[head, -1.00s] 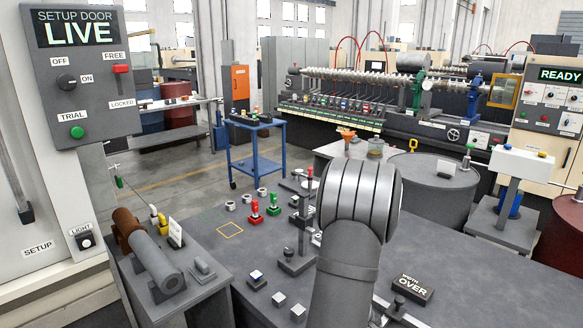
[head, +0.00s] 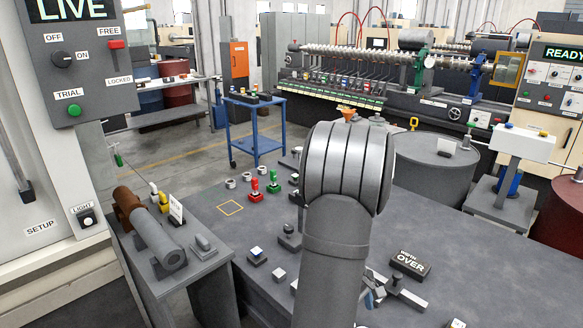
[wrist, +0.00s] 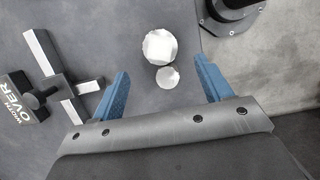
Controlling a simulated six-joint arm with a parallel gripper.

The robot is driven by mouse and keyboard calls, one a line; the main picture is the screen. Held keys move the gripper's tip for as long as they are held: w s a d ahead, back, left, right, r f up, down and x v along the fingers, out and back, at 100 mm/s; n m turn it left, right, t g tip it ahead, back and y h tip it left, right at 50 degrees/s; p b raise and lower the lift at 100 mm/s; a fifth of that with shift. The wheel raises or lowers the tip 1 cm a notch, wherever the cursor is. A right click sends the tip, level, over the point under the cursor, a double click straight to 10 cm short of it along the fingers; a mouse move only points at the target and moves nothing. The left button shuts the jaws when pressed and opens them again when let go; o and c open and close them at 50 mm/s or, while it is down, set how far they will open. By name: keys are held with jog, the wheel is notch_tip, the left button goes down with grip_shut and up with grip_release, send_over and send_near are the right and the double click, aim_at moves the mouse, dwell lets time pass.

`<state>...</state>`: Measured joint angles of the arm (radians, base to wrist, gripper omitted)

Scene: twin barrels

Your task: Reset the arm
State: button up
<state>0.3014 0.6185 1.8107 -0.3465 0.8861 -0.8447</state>
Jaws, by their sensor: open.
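My gripper (wrist: 163,88) shows in the wrist view with its two blue fingers spread wide and nothing held between them. It points at the dark grey bench top (wrist: 125,30). A pale faceted piece (wrist: 160,46) and a smaller pale one (wrist: 168,77) show on the bench, in line with the gap between the fingers; their distance is hard to tell. In the head view my grey arm rises in the middle and hides part of the bench (head: 240,235). Only a bit of blue from my gripper (head: 371,298) shows there, low behind the arm.
A WIDTH OVER sign (head: 410,264) and a grey slide-like fixture (head: 396,288) stand close right of my arm. Red (head: 254,190) and green (head: 273,182) handled pieces stand left. A grey drum (head: 437,165) is behind. The bench's right part is open.

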jog(key=x, duration=0.8)
jog(key=shift+s+d+f, duration=0.1)
jog(key=shift+f, duration=0.25)
notch_tip(320, 180, up, 4)
jog(key=shift+r, duration=0.2)
jog(key=s+d+r, duration=0.6)
jog(key=s+r, duration=0.1)
jog(key=s, duration=0.3)
jog(key=w+d+n+t, duration=0.1)
jog(key=w+d+n, duration=0.1)
jog(key=w, duration=0.8)
jog(key=w+d+n, duration=0.1)
jog(key=w+n, duration=0.1)
jog(key=w, duration=0.8)
jog(key=shift+n+h, duration=0.3)
jog(key=shift+h, duration=0.1)
jog(key=w+a+f, duration=0.2)
jog(key=w, duration=0.1)
jog(key=w+a+f, duration=0.3)
jog(key=shift+f, duration=0.25)
